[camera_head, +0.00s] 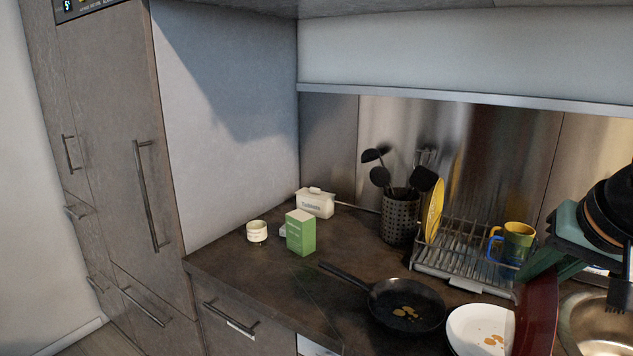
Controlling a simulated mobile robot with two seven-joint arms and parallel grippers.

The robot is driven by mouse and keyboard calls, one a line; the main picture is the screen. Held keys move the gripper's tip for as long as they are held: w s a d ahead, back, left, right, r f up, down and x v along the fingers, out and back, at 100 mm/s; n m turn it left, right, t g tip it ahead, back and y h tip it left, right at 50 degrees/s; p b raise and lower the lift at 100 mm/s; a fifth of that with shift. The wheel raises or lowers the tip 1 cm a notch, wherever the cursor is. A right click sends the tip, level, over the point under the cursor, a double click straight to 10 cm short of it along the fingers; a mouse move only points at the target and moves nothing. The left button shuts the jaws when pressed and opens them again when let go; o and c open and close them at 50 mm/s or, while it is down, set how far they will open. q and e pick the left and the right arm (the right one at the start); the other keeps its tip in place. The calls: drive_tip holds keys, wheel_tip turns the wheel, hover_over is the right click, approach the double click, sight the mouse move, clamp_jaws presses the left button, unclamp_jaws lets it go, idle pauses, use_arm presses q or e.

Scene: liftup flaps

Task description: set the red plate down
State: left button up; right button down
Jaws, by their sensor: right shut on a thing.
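The red plate (537,318) is at the lower right of the head view, tilted up nearly on edge between the white plate and the sink. My right gripper (540,272) is teal and dark, comes in from the right, and is shut on the plate's upper edge. The exact finger contact is hard to see. I cannot tell whether the plate's lower edge touches the counter, as it runs out of the picture. My left gripper is not in view.
A white plate with food bits (470,325) lies just left of the red plate, beside a black pan (405,305). The dish rack (455,255) holds a yellow plate (434,212) and a mug (517,241). The sink (590,335) is at right. Bare counter (262,283) lies at left.

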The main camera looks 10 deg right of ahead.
use_arm(q)
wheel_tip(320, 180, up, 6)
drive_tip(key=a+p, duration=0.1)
drive_tip(key=p, duration=0.6)
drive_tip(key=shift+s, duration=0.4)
use_arm(e)
drive_tip(key=w+a+f+n+y, duration=0.1)
drive_tip(key=a+f+n+y, duration=0.3)
drive_tip(key=a+f+n, duration=0.3)
drive_tip(key=a+f, duration=0.5)
drive_tip(key=a, duration=0.1)
drive_tip(key=shift+a+n+g, duration=0.3)
drive_tip(key=shift+n+g, duration=0.1)
